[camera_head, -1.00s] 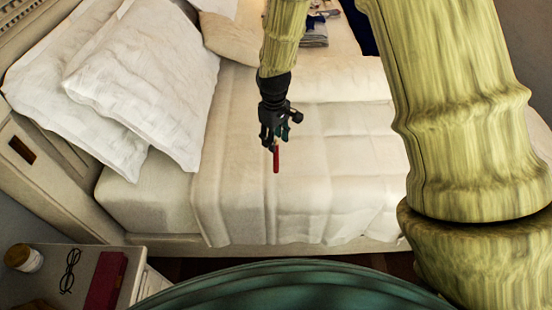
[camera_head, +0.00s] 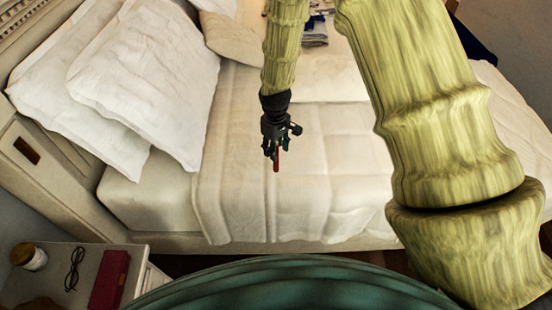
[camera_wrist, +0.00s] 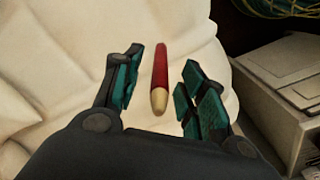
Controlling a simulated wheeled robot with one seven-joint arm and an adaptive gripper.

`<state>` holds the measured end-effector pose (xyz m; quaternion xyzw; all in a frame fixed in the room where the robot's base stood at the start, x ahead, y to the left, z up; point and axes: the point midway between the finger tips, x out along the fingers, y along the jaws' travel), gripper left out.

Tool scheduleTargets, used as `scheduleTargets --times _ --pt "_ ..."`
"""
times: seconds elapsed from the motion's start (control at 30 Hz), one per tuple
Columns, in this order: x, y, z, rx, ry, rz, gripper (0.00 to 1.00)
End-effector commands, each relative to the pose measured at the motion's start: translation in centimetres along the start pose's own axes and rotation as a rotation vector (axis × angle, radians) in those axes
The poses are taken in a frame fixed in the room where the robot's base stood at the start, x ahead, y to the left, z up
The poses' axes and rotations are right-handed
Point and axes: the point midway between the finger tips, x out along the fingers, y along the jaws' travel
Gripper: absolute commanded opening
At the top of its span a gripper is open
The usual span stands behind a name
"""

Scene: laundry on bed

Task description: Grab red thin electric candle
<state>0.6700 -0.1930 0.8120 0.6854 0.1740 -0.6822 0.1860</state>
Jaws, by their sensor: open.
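The red thin electric candle (camera_head: 277,163) lies on the white bed cover, close to the fingers of my gripper (camera_head: 276,152). In the wrist view the candle (camera_wrist: 160,75) has a red body and a pale tan tip pointing toward me. My gripper (camera_wrist: 158,92) is open, with a teal-padded finger on each side of the candle. The candle's tip lies between the fingers and its red body reaches past them. I see a gap on both sides. Whether the fingers touch the cover cannot be told.
The bed (camera_head: 330,190) has white pillows (camera_head: 145,80) at the left and folded cloths (camera_head: 314,32) at the back. A nightstand (camera_head: 65,265) at lower left holds a jar (camera_head: 28,256), glasses (camera_head: 75,268) and a dark red box (camera_head: 110,280). The cover around the candle is clear.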

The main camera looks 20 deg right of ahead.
Motion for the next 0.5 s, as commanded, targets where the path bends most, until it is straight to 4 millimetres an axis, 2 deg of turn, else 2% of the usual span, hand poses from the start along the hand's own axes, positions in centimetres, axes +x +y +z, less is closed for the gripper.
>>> scheduleTargets --times 0.07,0.27,0.5 --pt "0.0 0.0 0.0 0.0 0.0 0.0 0.38" --pt "-0.01 -0.01 0.01 0.0 0.0 0.0 0.01" --pt "-0.02 0.0 0.0 0.0 0.0 0.0 0.0"
